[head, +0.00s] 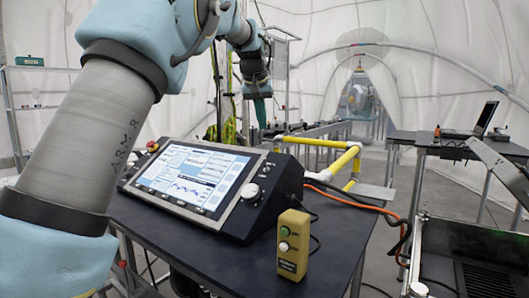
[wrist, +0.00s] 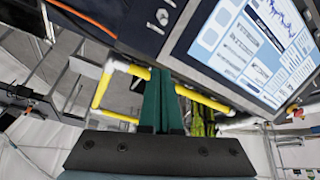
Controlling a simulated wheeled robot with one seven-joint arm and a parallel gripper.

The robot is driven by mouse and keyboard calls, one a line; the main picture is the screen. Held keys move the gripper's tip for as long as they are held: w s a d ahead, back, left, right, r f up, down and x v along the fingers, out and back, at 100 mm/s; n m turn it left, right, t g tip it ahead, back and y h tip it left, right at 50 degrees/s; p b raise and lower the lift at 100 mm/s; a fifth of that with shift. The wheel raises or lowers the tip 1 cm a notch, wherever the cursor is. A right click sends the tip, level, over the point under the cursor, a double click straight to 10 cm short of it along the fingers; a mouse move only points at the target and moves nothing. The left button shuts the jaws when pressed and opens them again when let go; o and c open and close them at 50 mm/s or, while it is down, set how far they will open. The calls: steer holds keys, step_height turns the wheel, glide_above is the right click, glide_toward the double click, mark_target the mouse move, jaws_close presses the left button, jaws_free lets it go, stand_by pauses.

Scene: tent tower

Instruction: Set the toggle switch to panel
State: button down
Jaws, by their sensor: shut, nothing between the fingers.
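The control console (head: 262,213) with a lit screen stands on the dark table. A large round knob (head: 250,191) and smaller controls sit on its right side, and a few small controls (wrist: 162,17) show on its edge in the wrist view. I cannot tell which of these is the toggle switch, or its setting. My gripper (head: 260,108) hangs in the air behind and above the console, apart from it. Its green fingers (wrist: 162,74) are together and empty in the wrist view, pointing toward the console's edge.
A tan button box (head: 293,246) stands upright at the table's front right. A yellow rail (head: 322,142) runs behind the console. Orange and black cables (head: 352,200) trail off to the right. The dark tabletop (head: 338,235) right of the box is bare. A laptop (head: 486,117) stands on another table.

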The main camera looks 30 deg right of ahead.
mark_target(265, 162)
steer(key=p+x, duration=0.2)
steer(key=x, duration=0.7)
steer(key=shift+f+p, duration=0.1)
steer(key=shift+p, duration=0.3)
steer(key=shift+f, duration=0.35)
steer(key=shift+s+a+f+p, duration=0.1)
steer(key=shift+s+a+p, duration=0.4)
steer(key=shift+s, duration=0.45)
steer(key=shift+s+a+f, duration=0.2)
steer(key=shift+s+a, duration=0.35)
steer(key=shift+f+b, duration=0.2)
steer(key=shift+b, duration=0.65)
steer(key=shift+s+a+r+h+b, duration=0.15)
steer(key=shift+h+b, duration=0.25)
steer(key=shift+b, duration=0.5)
